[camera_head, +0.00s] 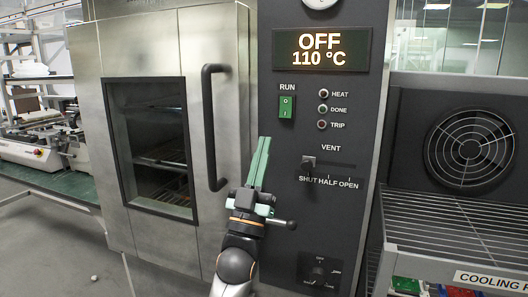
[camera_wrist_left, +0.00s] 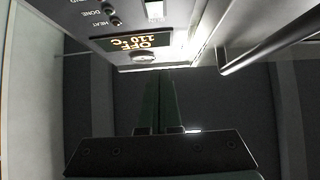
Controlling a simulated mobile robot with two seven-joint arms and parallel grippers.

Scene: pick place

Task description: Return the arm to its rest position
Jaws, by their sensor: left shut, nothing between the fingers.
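My left gripper (camera_head: 263,140) points upward in front of the oven's dark control panel (camera_head: 345,120), with its two green fingers shut together and nothing between them. It is right of the oven door's black handle (camera_head: 209,125) and below the green run switch (camera_head: 286,106). In the left wrist view the shut fingers (camera_wrist_left: 158,78) show dark, below the upside-down display (camera_wrist_left: 145,42). My right gripper is in neither view.
The steel oven door (camera_head: 165,45) looks closed; its window shows racks inside. The display (camera_head: 321,50) reads OFF, 110 °C. The vent knob (camera_head: 308,162) sits above SHUT. A cooling rack (camera_head: 450,230) with a fan (camera_head: 469,148) stands at the right, colored items below it.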

